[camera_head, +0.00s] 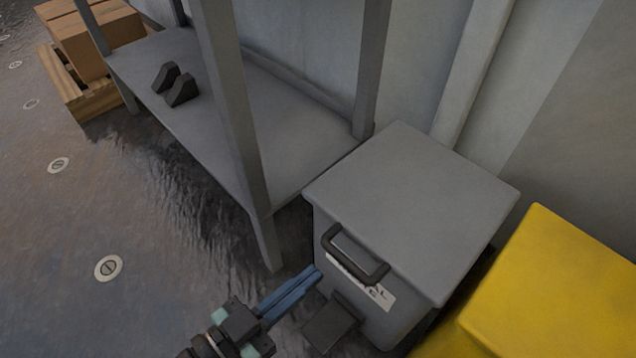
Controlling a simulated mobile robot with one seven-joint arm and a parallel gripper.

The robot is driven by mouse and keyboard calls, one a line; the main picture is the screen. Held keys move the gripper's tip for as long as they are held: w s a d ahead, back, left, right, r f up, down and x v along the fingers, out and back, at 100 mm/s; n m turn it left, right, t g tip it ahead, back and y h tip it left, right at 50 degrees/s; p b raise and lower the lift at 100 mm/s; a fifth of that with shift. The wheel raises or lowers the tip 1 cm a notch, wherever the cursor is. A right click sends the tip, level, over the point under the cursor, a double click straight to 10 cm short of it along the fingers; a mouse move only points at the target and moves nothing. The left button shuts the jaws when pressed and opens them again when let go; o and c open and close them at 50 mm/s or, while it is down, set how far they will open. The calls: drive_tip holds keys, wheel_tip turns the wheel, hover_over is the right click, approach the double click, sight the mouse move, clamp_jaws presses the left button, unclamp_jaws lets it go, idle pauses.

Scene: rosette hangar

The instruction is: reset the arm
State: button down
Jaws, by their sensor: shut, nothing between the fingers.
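My gripper (312,276) is at the bottom middle of the head view, its blue fingers together and empty. The fingertips point up and right toward the front of a grey box-shaped bin (405,205) with a flat lid. A dark handle (356,255) and a partly hidden white label (380,297) are on the bin's front. A dark pedal (329,322) sticks out low on the bin. I cannot tell whether the fingertips touch the bin.
A yellow box (560,290) is close on the right. Cartons (85,40) sit on a wooden pallet (85,100) at far left. The floor at left (60,240) is clear.

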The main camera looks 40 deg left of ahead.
drive_tip(key=s+a+f, duration=0.1)
drive_tip(key=s+f, duration=0.1)
drive_tip(key=s, duration=0.2)
drive_tip(key=w+d+r+m+p, duration=0.3)
drive_tip(key=w+r+p, duration=0.6)
drive_tip(key=w+r, duration=0.9)
drive_tip(key=w+d+r+n+t+y+p, duration=0.1)
drive_tip(key=w+d+r+p, duration=0.1)
drive_tip(key=r, duration=0.8)
drive_tip(key=w+d+r+n+t+p, duration=0.1)
drive_tip(key=w+d+r+t+p, duration=0.15)
drive_tip(key=r, duration=0.65)
drive_tip(key=s+d+r+n+t+y+p, duration=0.1)
drive_tip(key=s+d+r+t+p, duration=0.15)
drive_tip(key=r, duration=0.95)
drive_tip(key=s+d+r+n+t+p, duration=0.1)
drive_tip(key=s+d+r+t+p, duration=0.2)
drive_tip(key=r, duration=0.8)
drive_tip(key=s+d+r+n+t+y+p, duration=0.15)
drive_tip(key=s+d+r, duration=0.3)
drive_tip(key=r, duration=0.75)
wheel_tip(320, 180, up, 37)
drive_tip(key=a+p, duration=0.1)
drive_tip(key=p, duration=3.5)
drive_tip(key=shift+a+p, duration=0.15)
drive_tip(key=shift+p, duration=0.25)
